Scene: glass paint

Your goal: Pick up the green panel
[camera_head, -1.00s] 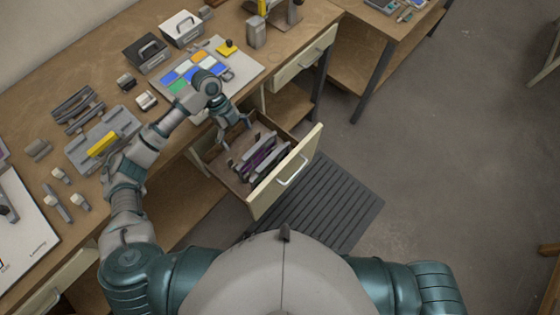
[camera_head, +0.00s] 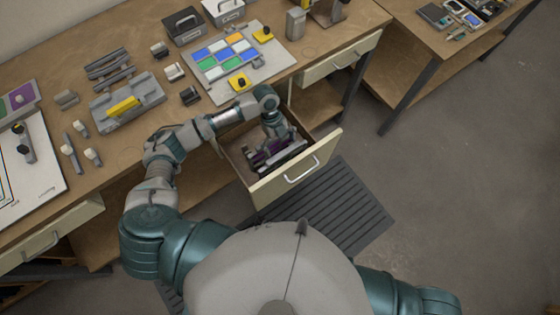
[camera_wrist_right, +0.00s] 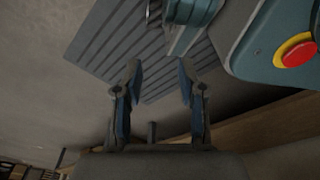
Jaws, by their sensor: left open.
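The green panel (camera_head: 232,63) lies among blue, white and orange panels on the pale board (camera_head: 275,64) on the workbench. My left gripper (camera_head: 271,146) is open and reaches down into the open drawer (camera_head: 238,167), to the front right of the green panel and apart from it. Its fingertips are small and partly lost among the drawer's contents. My right gripper (camera_wrist_right: 158,72) shows in the right wrist view with its fingers apart and nothing between them, above the floor.
Purple and grey tools (camera_head: 280,155) lie in the drawer. Yellow-based suction cups (camera_head: 240,82) stand by the panels. A grey tray with a yellow bar (camera_head: 128,105) is at left, and two toolboxes (camera_head: 185,25) stand behind. A ridged mat (camera_head: 345,205) lies on the floor.

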